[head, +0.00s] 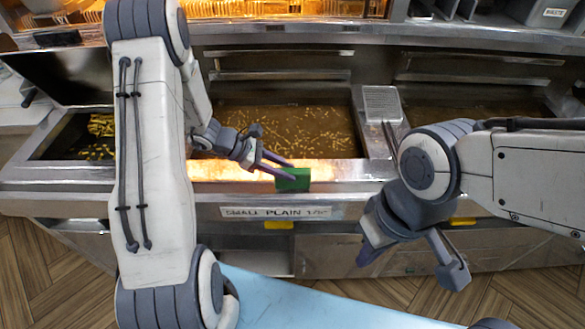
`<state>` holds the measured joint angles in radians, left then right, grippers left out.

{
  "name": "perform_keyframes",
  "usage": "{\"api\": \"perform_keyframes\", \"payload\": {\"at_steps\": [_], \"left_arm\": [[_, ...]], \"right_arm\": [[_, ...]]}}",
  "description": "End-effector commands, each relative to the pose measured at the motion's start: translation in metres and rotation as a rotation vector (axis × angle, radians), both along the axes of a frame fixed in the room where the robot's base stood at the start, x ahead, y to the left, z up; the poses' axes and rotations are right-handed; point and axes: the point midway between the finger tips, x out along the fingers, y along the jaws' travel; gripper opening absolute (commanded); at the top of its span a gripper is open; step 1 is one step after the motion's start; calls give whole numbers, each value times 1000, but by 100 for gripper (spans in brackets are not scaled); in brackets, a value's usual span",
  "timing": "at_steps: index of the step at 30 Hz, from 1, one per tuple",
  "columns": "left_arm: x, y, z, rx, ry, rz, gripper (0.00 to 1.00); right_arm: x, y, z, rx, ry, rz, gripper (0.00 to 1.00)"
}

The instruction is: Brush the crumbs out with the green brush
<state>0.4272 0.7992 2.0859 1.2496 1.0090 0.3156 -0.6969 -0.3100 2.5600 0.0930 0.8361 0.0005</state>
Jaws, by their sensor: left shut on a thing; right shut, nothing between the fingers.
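The green brush (293,180) shows as a small dark green block at the bright front ledge (220,170) of the fryer. My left gripper (277,169) is shut on it. I cannot tell whether the brush touches the ledge, and its bristles are not clear. Many small yellow-brown bits, which look like crumbs (290,122), are scattered in the middle vat behind the brush.
A left vat (97,130) holds yellow pieces, and a right vat (470,112) is dark with bits. A perforated metal plate (382,104) stands between the middle and right vats.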

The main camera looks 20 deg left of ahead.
Motion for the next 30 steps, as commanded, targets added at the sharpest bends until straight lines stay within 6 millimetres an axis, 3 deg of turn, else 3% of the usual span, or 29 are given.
{"api": "perform_keyframes", "payload": {"at_steps": [30], "left_arm": [[-16,58,2,1,1,2,0]], "right_arm": [[0,0,11,0,0,0,0]]}}
